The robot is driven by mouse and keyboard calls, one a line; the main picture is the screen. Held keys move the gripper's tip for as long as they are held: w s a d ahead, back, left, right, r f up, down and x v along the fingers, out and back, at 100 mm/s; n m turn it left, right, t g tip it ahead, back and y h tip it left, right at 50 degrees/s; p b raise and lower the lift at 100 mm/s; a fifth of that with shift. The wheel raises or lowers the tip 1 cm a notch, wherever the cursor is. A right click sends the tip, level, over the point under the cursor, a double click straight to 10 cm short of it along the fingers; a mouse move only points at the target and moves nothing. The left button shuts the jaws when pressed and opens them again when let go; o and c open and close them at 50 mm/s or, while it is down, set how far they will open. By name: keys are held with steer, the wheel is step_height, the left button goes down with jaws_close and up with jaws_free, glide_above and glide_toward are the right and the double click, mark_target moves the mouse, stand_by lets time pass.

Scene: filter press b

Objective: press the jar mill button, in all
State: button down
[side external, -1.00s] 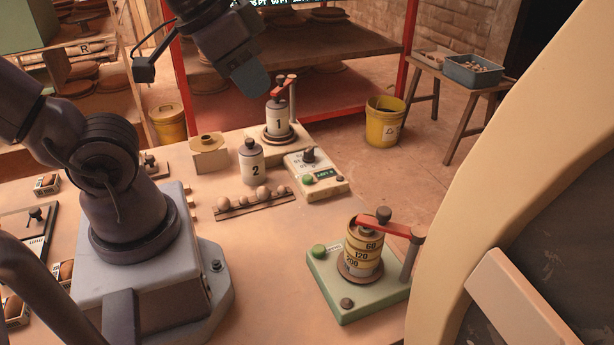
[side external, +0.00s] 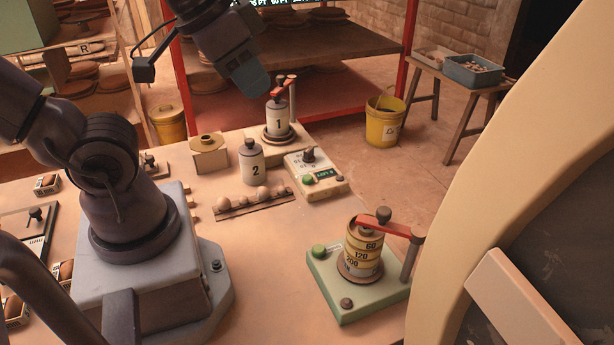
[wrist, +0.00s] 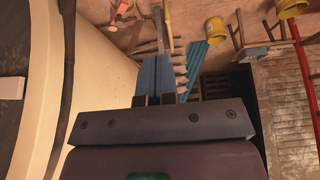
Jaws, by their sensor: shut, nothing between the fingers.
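My gripper (side external: 254,86) is shut and empty, held in the air behind and left of the jar marked 1 in the side view. Its blue fingers (wrist: 154,78) lie close together in the wrist view. The grey jar marked 1 (side external: 278,122) stands upright on a stand under a red arm. In front of it is a pale control box (side external: 325,190) with a green button (side external: 307,180), a dark knob and a small green display. Nothing touches this button. I cannot tell for sure that this box is the jar mill's.
A jar marked 2 (side external: 252,165) and a rack of round balls (side external: 254,203) stand mid-table. A large cream curved form (side external: 500,130) fills the right side.

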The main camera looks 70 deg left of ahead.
stand_by(0.5)
steer(key=n+t+h, duration=0.3)
steer(key=n+h, duration=0.1)
steer(key=n, duration=1.8)
glide_above(307, 178)
step_height(307, 178, down, 20)
steer(key=shift+f, duration=4.35)
steer(key=shift+f, duration=0.1)
